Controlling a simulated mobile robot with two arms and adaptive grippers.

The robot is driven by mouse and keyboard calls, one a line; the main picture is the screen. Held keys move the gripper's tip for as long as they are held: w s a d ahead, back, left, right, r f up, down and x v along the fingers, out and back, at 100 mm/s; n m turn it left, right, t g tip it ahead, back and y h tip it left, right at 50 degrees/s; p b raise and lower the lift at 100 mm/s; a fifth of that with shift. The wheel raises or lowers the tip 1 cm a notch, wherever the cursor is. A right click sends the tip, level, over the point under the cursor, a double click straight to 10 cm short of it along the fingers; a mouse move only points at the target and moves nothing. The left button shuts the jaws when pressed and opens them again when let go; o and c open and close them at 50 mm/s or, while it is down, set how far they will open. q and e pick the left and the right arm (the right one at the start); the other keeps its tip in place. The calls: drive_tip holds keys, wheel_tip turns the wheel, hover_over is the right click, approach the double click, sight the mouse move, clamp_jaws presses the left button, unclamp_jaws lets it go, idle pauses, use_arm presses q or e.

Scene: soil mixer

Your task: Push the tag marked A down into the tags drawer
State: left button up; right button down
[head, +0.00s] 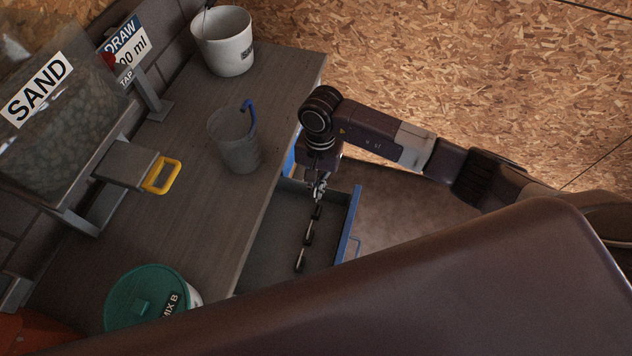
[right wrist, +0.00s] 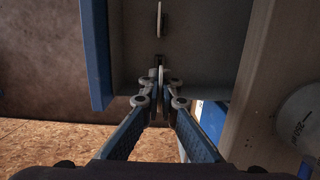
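The tags drawer (head: 349,215) is pulled open under the bench; its blue side and dark inside also show in the right wrist view (right wrist: 96,50). A row of small dark-and-pale tags stands in it, with one tag (head: 308,238) in the middle and another (head: 300,260) nearer me. My right gripper (head: 318,190) is down at the far end of the row. In the right wrist view its fingertips (right wrist: 160,92) are close together on a thin tag (right wrist: 160,70) seen edge-on. Another tag (right wrist: 160,20) stands beyond it. No letter is readable. My left gripper is not in view.
On the bench (head: 200,215) stand a grey cup (head: 236,145) with a blue handle, a white bucket (head: 226,45) and a green-lidded tub (head: 148,300). A sand hopper (head: 50,120) with a yellow handle (head: 162,176) is at left. The floor right of the drawer is clear.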

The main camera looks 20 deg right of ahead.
drive_tip(key=shift+f+b, duration=1.25)
drive_tip(key=shift+f, duration=1.05)
drive_tip(key=shift+f+b, duration=0.2)
drive_tip(key=shift+b, duration=0.45)
drive_tip(key=shift+f+b, duration=0.45)
drive_tip(key=shift+b, duration=0.05)
drive_tip(key=shift+f+b, duration=0.25)
drive_tip(key=shift+b, duration=0.1)
idle(0.4)
drive_tip(key=shift+f, duration=0.15)
drive_tip(key=shift+f+b, duration=0.35)
drive_tip(key=shift+b, duration=0.25)
drive_tip(key=shift+f, duration=0.1)
